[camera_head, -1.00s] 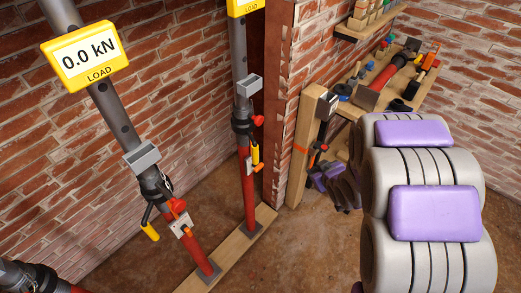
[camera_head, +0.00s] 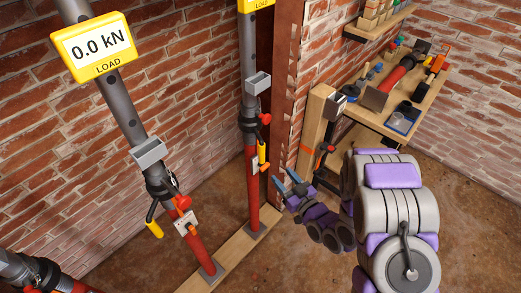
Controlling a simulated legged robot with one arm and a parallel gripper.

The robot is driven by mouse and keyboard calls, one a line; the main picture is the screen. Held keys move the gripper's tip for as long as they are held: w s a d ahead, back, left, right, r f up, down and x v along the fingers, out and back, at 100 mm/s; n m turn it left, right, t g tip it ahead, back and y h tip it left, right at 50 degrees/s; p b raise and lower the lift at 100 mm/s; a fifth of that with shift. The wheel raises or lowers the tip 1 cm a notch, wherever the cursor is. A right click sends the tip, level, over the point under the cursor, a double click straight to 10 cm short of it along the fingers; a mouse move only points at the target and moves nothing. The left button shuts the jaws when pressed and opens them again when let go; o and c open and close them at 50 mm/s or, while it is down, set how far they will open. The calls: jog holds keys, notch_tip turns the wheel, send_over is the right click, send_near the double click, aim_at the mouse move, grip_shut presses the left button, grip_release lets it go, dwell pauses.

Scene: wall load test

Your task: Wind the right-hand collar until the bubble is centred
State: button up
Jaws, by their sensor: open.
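Two props stand on a timber sole board (camera_head: 222,262). The right-hand prop (camera_head: 252,185) is near upright, with a black collar (camera_head: 247,122) and a yellow-gripped handle (camera_head: 261,153) below it. The left prop (camera_head: 197,248) leans, with its own collar (camera_head: 158,184) and a yellow-gripped handle (camera_head: 153,229). A grey box (camera_head: 257,83) sits on the right prop; another (camera_head: 149,152) is on the left. No bubble can be made out. My gripper (camera_head: 288,181) is open and empty, low and to the right of the right prop, apart from it.
A yellow load display (camera_head: 93,47) on the left prop reads 0.0 kN. A wooden bench (camera_head: 432,95) with tools stands at the back right. A timber post (camera_head: 313,130) stands beside the brick pier. Open floor (camera_head: 300,262) lies in front.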

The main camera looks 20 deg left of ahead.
aim_at(263, 154)
jog(key=b+x, duration=0.2)
jog(key=x, duration=1.2)
jog(key=shift+w+a+f+b, duration=0.1)
jog(key=shift+w+a+b, duration=0.1)
jog(key=shift+a+b, duration=0.15)
jog(key=shift+w+a, duration=0.3)
jog(key=shift+w, duration=0.05)
jog(key=shift+c, duration=0.5)
grip_shut()
